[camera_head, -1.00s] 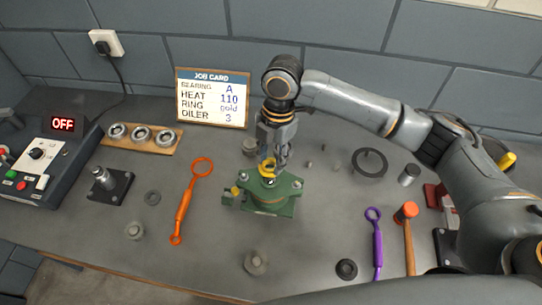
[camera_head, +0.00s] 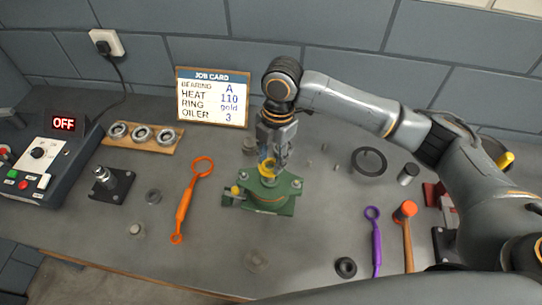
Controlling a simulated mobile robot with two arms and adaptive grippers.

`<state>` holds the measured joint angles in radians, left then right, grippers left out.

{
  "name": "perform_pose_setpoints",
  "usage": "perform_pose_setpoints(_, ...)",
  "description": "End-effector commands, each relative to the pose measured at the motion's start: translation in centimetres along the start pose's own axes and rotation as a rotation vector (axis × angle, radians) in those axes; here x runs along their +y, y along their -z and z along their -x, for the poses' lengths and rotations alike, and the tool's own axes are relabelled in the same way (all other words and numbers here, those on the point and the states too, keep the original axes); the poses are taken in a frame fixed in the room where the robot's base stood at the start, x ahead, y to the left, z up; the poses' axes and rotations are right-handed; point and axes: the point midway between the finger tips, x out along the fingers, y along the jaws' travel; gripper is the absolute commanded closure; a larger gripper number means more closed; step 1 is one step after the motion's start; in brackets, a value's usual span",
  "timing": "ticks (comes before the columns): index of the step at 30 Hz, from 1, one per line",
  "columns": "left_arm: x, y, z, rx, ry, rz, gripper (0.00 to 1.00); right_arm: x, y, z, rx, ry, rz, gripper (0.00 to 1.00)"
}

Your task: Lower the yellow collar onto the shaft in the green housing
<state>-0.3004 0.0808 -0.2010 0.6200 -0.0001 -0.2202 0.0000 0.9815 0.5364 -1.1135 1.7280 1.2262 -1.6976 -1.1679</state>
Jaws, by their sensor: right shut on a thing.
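The green housing (camera_head: 280,205) stands on the grey bench near the middle of the head view. My right gripper (camera_head: 270,158) points down right above it and is shut on the yellow collar (camera_head: 266,166). The collar is at the top of the housing, over its centre. The shaft is mostly hidden by the collar and fingers, and I cannot tell whether the collar is around it. My left gripper is not in view.
An orange ring tool (camera_head: 186,205) lies left of the housing. A purple tool (camera_head: 375,240) and a hammer (camera_head: 406,225) lie to the right. A bearing board (camera_head: 128,146), a post on a black base (camera_head: 108,190) and a control box (camera_head: 35,165) stand left. A job card (camera_head: 212,97) leans at the back.

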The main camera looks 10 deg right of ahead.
Motion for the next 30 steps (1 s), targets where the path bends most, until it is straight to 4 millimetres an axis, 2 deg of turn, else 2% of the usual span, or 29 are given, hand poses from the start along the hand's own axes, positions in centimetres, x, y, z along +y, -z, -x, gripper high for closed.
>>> perform_pose_setpoints(21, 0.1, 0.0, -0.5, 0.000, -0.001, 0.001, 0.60, 0.0, -0.4, -2.9, 0.001, 0.000, 0.000, 0.93)
perform_pose_setpoints(30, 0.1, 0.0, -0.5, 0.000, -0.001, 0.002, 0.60, 0.0, -0.4, -3.0, 0.000, 0.000, 0.000, 0.93)
